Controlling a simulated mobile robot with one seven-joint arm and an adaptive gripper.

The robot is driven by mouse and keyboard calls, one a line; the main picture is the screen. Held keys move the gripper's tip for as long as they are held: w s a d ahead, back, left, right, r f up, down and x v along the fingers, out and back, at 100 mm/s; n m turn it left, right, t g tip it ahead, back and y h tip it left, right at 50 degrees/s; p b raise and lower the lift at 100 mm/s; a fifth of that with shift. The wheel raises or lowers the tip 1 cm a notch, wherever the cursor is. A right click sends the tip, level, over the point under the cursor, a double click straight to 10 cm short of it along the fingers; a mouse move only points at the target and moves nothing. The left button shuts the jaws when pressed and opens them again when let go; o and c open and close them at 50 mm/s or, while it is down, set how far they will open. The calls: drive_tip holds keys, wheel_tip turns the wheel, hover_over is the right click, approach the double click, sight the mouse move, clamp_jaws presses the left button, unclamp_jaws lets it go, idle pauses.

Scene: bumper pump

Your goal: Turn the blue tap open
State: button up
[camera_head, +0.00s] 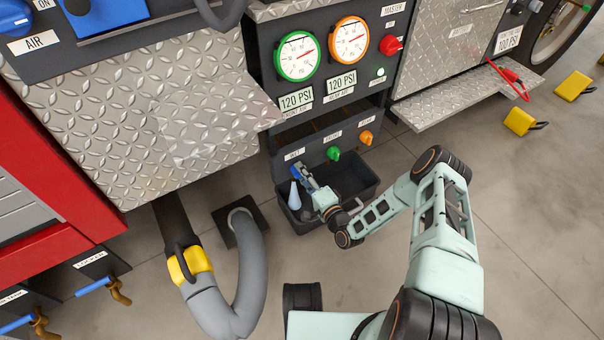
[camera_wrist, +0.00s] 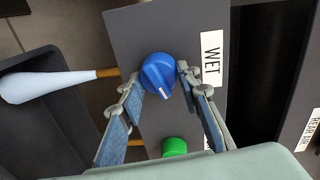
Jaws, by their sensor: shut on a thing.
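The blue tap (camera_wrist: 156,72) is a round knob with a ridge and a white mark, on a dark panel beside the label WET (camera_wrist: 211,58). Its white mark points down and slightly right in the wrist view. My gripper (camera_wrist: 160,84) has one finger on each side of the knob and is shut on it. In the head view my gripper (camera_head: 303,176) reaches down to the panel's left end and mostly hides the tap. A pale blue cone (camera_wrist: 45,86) spreads from a brass spout below the panel. The cone also shows in the head view (camera_head: 294,196).
A green tap (camera_head: 333,153) and an orange tap (camera_head: 367,138) sit to the right on the panel. A dark bin (camera_head: 362,196) stands below. A grey hose (camera_head: 247,285) lies at the left. Two gauges are above.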

drive_tip(key=shift+m, duration=1.8)
drive_tip(key=o, duration=1.2)
drive_tip(key=shift+c, duration=0.2)
drive_tip(key=o, duration=0.7)
wheel_tip(320, 180, up, 10)
drive_tip(key=shift+w+r, duration=0.15)
drive_tip(key=shift+r, duration=0.1)
drive_tip(key=c, duration=0.7)
drive_tip(key=shift+f, duration=0.1)
